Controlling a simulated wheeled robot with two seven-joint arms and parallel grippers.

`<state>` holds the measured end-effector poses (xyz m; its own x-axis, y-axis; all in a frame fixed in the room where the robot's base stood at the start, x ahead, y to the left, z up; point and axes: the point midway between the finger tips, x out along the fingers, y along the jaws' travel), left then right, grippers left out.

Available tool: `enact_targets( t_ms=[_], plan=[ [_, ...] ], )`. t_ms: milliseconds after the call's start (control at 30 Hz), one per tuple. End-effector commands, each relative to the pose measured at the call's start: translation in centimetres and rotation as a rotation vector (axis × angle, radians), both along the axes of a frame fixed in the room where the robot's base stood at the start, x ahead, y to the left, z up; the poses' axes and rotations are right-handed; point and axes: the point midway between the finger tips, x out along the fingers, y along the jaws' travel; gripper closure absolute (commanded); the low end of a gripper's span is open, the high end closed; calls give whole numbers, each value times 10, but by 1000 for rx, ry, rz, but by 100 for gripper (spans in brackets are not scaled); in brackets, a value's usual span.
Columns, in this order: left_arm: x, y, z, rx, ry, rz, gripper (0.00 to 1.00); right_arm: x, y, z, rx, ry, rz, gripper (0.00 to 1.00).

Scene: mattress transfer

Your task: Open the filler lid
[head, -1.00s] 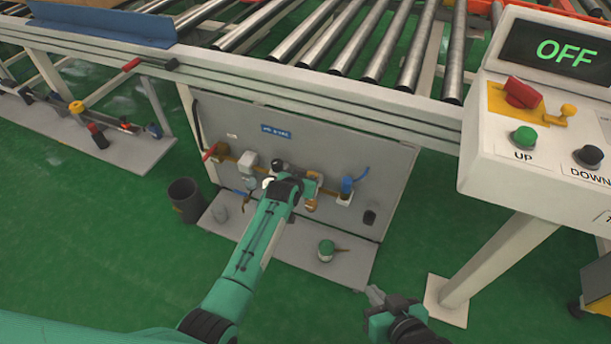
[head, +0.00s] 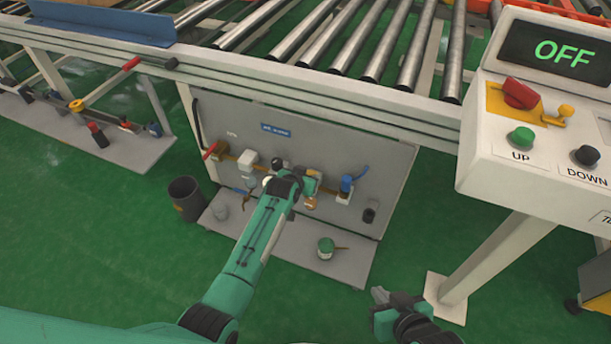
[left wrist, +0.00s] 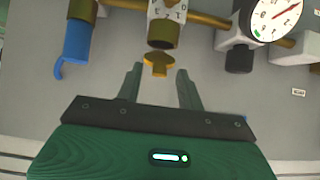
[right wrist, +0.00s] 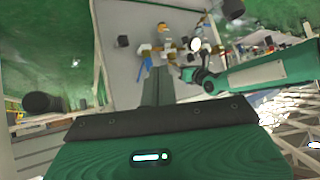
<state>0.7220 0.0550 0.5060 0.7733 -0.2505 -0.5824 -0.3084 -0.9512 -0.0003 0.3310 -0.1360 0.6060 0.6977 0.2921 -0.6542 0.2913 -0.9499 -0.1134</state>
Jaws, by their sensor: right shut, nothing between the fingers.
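In the left wrist view a white fitting with dial numbers has an olive-brass cap end (left wrist: 163,34). A yellow arrow-shaped piece (left wrist: 158,64) sits just beyond that end; I cannot tell which of these is the filler lid. My left gripper (left wrist: 159,72) is open, its two fingers on either side of the yellow piece with gaps to it. In the head view my left arm reaches to the grey panel (head: 340,145), and its wrist hides its fingers and part of the fitting. My right gripper (head: 380,296) is shut and empty, low and away from the panel.
A blue valve part (left wrist: 78,40) and a round gauge (left wrist: 272,16) flank the fitting on the pipe. A green-topped can (head: 326,248) stands on the base plate, with a dark bin (head: 186,198) to the left. The control box (head: 540,120) reads OFF.

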Motion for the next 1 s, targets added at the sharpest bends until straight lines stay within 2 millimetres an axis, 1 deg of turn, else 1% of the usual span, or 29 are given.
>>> enact_targets(
  t_ms=[267,367,567,1000],
  plan=[
    [-2,0,3,-1,-2,0,62,-1,0,1,-3,5,1,100],
    [-8,2,7,-1,-2,0,62,-3,-7,1,-23,40,-8,100],
    [-29,9,24,0,-1,0,62,-12,-25,5,-79,145,-26,100],
    [-88,29,68,0,0,0,62,-44,-67,18,-193,404,-82,100]
  ],
)
